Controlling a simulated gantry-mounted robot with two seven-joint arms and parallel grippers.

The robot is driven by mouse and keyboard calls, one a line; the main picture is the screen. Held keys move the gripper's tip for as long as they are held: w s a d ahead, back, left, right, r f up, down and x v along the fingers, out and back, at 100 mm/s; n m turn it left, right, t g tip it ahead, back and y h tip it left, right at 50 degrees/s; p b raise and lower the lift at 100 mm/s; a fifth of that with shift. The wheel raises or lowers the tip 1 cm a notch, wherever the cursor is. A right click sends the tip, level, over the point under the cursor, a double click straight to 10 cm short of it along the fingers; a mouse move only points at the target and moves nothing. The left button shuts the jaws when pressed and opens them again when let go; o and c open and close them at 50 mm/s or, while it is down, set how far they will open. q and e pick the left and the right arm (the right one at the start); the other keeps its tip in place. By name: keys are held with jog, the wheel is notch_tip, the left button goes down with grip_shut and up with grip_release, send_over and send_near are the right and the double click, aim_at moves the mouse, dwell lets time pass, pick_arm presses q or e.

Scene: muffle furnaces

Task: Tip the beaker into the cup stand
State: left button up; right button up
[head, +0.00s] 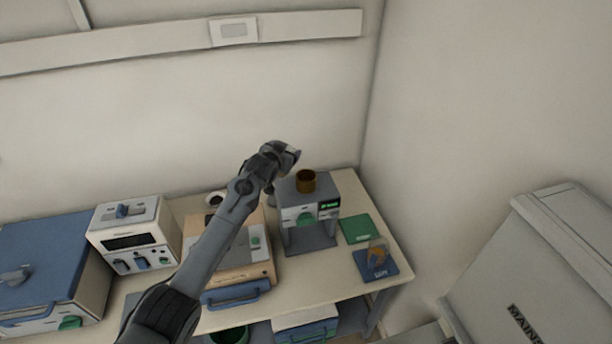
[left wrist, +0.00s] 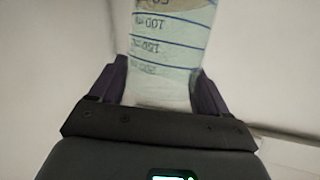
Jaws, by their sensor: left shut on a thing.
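My left gripper (head: 285,153) is up at the back of the bench, just left of and above the cup stand. In the left wrist view my left gripper (left wrist: 165,88) is shut on a clear beaker (left wrist: 167,48) with blue graduation lines; its numbers appear upside down. Something beige shows near the beaker's far end. In the head view the beaker is mostly hidden by the gripper, so its tilt cannot be told. The cup stand (head: 311,231) is a grey and white frame with a green knob, and a brown cup (head: 306,181) sits on top. My right gripper is not in view.
Left of the stand is a beige device (head: 262,266) with a blue handle, partly under my arm. A white instrument (head: 128,226) and a blue-topped furnace (head: 40,260) stand farther left. Green (head: 360,228) and blue (head: 375,267) pads lie at right. Walls stand behind and right.

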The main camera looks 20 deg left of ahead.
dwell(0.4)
pick_arm(q)
jog(key=shift+m, duration=0.4)
dwell(0.4)
jog(key=shift+y, duration=0.3)
jog(key=shift+d, duration=0.1)
jog(key=shift+m, duration=0.4)
jog(key=shift+y, duration=0.3)
jog(key=shift+d+f+m, duration=0.1)
jog(key=shift+m, duration=0.2)
jog(key=shift+m+y, duration=0.3)
